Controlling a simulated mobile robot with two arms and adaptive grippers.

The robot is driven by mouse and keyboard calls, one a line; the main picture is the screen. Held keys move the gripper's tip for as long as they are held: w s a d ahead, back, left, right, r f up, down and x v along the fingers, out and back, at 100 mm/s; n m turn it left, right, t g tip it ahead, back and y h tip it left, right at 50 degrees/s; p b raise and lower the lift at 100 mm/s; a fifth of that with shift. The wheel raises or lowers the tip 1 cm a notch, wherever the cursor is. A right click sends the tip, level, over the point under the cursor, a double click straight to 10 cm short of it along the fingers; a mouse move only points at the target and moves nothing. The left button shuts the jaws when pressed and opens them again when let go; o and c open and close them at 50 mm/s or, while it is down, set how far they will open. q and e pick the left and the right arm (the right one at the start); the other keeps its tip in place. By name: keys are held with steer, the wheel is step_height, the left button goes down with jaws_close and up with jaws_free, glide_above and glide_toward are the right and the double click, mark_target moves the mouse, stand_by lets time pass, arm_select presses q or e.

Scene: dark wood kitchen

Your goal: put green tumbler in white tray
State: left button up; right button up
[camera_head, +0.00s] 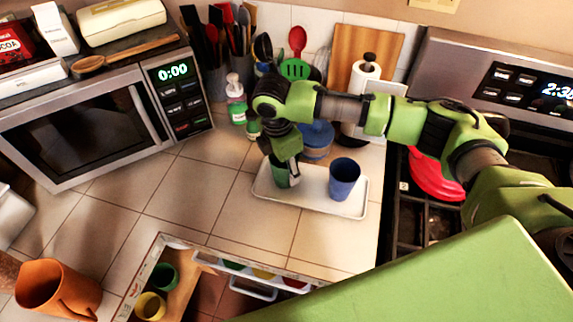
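The white tray (330,208) lies on the tiled counter with a blue tumbler (344,178) upright on its right half. A dark green tumbler (279,178) is at the tray's left end, partly covered by my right gripper (284,174). The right arm comes in from the right and the gripper points down at this tumbler. Whether the fingers grip it or are loose around it, and whether its base touches the tray, is too small to tell. My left gripper is not in view.
An open drawer at the bottom holds a green cup (162,277) and a yellow cup (150,306). An orange pitcher (58,288) stands at the left. A microwave (95,125), soap bottle (236,100) and paper towel roll (364,90) stand behind. The counter left of the tray is clear.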

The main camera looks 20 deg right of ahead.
steer(key=o, duration=1.2)
steer(key=shift+f, duration=0.1)
steer(key=shift+c, duration=0.2)
step_height(320, 180, up, 12)
steer(key=a+b, duration=0.1)
steer(key=b, duration=0.1)
steer(key=shift+s+a+b, duration=0.15)
steer(key=shift+a+b, duration=0.1)
steer(key=shift+b, duration=0.15)
